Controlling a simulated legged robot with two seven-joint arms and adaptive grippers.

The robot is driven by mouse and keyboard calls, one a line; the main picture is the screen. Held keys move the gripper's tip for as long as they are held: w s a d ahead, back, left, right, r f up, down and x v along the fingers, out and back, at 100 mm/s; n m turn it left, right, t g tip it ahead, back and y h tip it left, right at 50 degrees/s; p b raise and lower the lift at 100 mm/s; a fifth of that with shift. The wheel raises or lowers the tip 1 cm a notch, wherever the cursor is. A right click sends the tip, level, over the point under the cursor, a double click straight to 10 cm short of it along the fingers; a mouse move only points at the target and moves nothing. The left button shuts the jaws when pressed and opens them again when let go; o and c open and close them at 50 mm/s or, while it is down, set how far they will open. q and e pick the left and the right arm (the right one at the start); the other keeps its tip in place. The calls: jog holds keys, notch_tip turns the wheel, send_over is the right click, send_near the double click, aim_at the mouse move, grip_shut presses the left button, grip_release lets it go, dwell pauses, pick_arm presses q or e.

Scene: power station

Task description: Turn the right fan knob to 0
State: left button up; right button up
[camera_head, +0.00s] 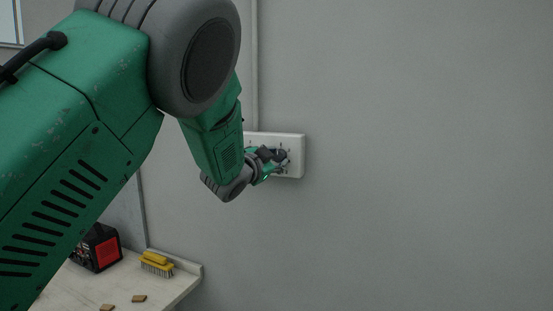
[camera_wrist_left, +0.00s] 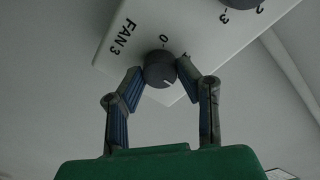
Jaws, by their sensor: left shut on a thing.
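A white control panel (camera_head: 296,142) is fixed to the grey wall, and part of it is hidden behind my left arm in the head view. In the left wrist view the panel (camera_wrist_left: 120,52) appears tilted, with the label "FAN 3", a 0 and other marks around a dark round knob (camera_wrist_left: 159,68). A light pointer line on the knob faces lower right in that view, away from the 0 mark. My left gripper (camera_wrist_left: 160,75) is shut on this knob, one finger on each side. It also shows at the panel in the head view (camera_head: 276,160). My right gripper is not in view.
A second dark knob (camera_wrist_left: 243,4) sits on the panel, near a 3 mark. A bench (camera_head: 178,291) at lower left holds a yellow brush (camera_head: 156,262), a black and red device (camera_head: 101,248) and small brown pieces. The wall right of the panel is clear.

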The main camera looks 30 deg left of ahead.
pick_arm(q)
jog(key=shift+f+n, duration=0.3)
jog(key=shift+f, duration=0.1)
